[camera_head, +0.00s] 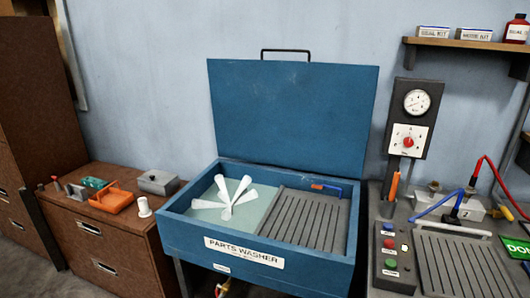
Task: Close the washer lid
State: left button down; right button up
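The blue parts washer (178,236) stands in the middle of the head view with a white "PARTS WASHER" label on its front. Its blue lid (292,112) is open and upright at the back, near the wall. A black handle (285,51) sits on the lid's top edge. Inside the basin, a white several-bladed part (227,208) lies at the left. A grey slatted rack (305,219) fills the right side, with a blue and orange tool (326,187) at its back. Neither of my grippers is in view.
A brown drawer cabinet (100,240) at the left holds an orange tray (111,201), a white spool (144,207) and a grey block (158,182). At the right stand a gauge panel (411,120), a button box (392,255) and cables. A wooden shelf (470,43) holds boxes.

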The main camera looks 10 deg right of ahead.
aim_at(307, 115)
jog(key=i+u, duration=0.4)
jog(key=i+l+u, duration=0.15)
jog(key=i+u, duration=0.2)
jog(key=i, duration=0.2)
